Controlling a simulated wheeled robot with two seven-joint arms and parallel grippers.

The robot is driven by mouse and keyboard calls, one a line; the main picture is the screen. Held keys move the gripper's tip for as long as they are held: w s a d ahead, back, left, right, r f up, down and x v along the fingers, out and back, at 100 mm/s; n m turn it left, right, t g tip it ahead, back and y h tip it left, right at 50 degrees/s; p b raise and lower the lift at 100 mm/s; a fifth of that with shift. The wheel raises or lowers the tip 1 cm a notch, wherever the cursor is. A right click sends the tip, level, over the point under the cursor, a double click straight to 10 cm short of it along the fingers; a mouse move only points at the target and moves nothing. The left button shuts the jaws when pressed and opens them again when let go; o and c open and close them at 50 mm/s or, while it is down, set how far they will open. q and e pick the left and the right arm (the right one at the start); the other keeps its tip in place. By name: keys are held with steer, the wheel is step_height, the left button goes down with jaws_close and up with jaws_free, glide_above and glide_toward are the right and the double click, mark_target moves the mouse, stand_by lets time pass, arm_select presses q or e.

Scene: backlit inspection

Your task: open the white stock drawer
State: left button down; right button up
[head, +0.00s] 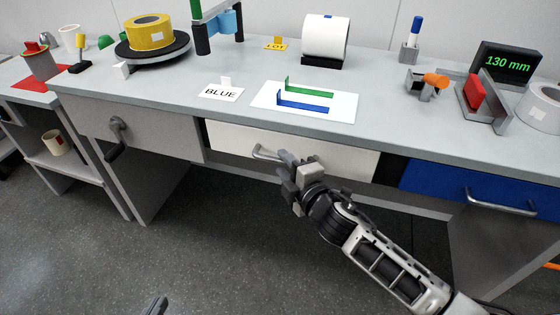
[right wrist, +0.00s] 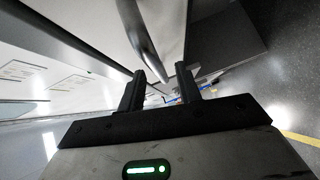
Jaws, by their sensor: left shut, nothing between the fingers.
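The white stock drawer (head: 345,158) sits under the front edge of the bench and looks shut. Its metal bar handle (head: 262,153) shows at the left of my right gripper, which hides part of it. My right gripper (head: 286,178) is at the handle, in front of the drawer. In the right wrist view its two dark fingers (right wrist: 160,88) are apart, with the handle bar (right wrist: 145,40) running down toward the gap between them. I cannot tell whether they touch it.
A blue drawer (head: 455,188) with a bar handle is to the right. A grey front (head: 140,132) with a dark handle is to the left. The bench top (head: 220,120) holds a BLUE card, brackets on a white sheet and a white roll. The floor below is clear.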

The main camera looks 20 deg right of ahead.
steer(key=shift+x, duration=1.05)
steer(key=shift+w+a, duration=0.1)
steer(key=shift+w, duration=0.2)
jaws_close()
